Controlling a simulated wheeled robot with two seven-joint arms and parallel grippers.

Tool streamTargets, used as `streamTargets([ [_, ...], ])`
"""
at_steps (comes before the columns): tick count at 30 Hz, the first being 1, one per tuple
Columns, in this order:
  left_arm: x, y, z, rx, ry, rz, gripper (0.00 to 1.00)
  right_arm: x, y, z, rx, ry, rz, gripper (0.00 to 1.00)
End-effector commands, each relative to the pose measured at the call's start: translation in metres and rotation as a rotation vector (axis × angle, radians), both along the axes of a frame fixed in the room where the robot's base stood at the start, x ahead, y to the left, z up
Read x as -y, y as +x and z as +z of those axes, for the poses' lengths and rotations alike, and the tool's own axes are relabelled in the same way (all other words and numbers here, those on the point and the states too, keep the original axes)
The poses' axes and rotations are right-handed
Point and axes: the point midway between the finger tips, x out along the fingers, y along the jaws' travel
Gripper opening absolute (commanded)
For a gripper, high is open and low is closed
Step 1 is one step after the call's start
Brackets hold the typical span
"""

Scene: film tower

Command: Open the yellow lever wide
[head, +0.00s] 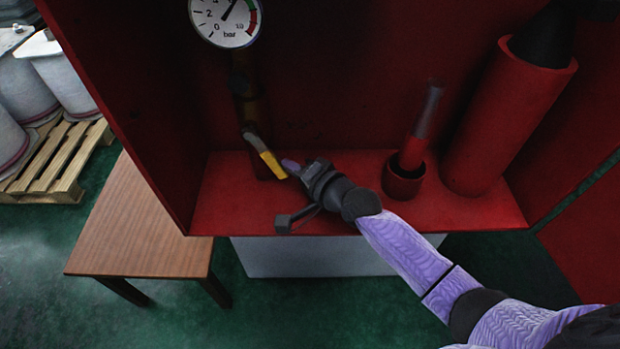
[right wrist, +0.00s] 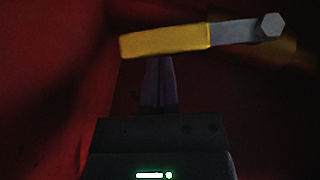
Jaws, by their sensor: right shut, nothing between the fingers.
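The yellow lever (head: 271,163) sits on a pipe below the gauge in the red cabinet and slants down to the right in the head view. In the right wrist view its yellow grip (right wrist: 165,41) lies nearly level, with a grey arm and hex bolt at the right. My right gripper (head: 290,165) is shut and empty, its tips right beside the grip's lower end. In the right wrist view the shut fingers (right wrist: 158,75) end just below the grip; I cannot tell whether they touch it. My left gripper is not in view.
A round pressure gauge (head: 225,18) is above the lever. A red cup (head: 404,180) with a tube and a large red cylinder (head: 510,115) stand to the right on the cabinet floor. A wooden table (head: 140,225) and a pallet (head: 55,165) are at the left.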

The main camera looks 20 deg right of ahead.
Motion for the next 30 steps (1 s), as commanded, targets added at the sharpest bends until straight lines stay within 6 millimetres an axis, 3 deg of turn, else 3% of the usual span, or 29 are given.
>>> streamTargets([
  [1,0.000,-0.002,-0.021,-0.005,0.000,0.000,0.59,-0.003,0.002,-0.014,0.008,0.036,0.001,0.00],
  [3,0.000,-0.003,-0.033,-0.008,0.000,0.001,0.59,-0.008,0.003,-0.016,0.024,0.089,0.002,0.00],
  [12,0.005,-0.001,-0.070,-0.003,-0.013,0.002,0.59,-0.023,0.008,-0.020,0.075,0.260,0.001,0.00],
  [19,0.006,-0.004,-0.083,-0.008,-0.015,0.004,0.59,-0.029,0.009,-0.020,0.093,0.326,0.001,0.00],
  [30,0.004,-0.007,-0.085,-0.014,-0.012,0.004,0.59,-0.031,0.010,-0.017,0.101,0.346,0.001,0.00],
])
